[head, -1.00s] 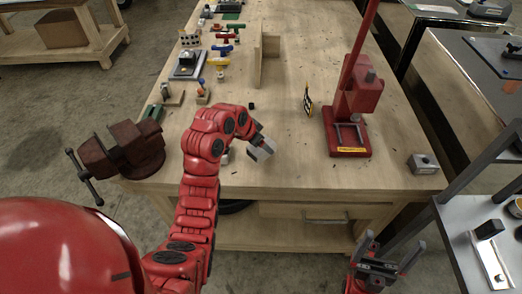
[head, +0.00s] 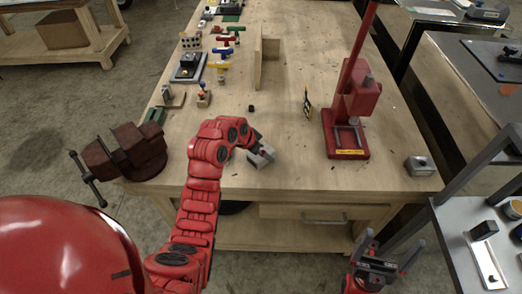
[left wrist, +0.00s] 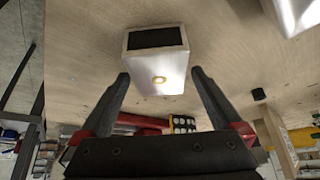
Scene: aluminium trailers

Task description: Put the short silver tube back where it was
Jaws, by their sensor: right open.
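A short silver square tube (head: 261,156) with a dark opening is over the near middle of the wooden bench. In the left wrist view the silver tube (left wrist: 158,66) shows a dark end and a copper-coloured ring on its face. I cannot tell whether the tube touches the bench. My right gripper (head: 389,253) is open and empty in front of the bench, low at the right.
A red arbor press (head: 350,105) stands right of centre. Another silver block (head: 420,165) lies at the right front corner. A rusty vise (head: 122,150) is on the left edge. A small black piece (head: 251,108) lies behind the tube. Bench (head: 300,180) space between tube and press is clear.

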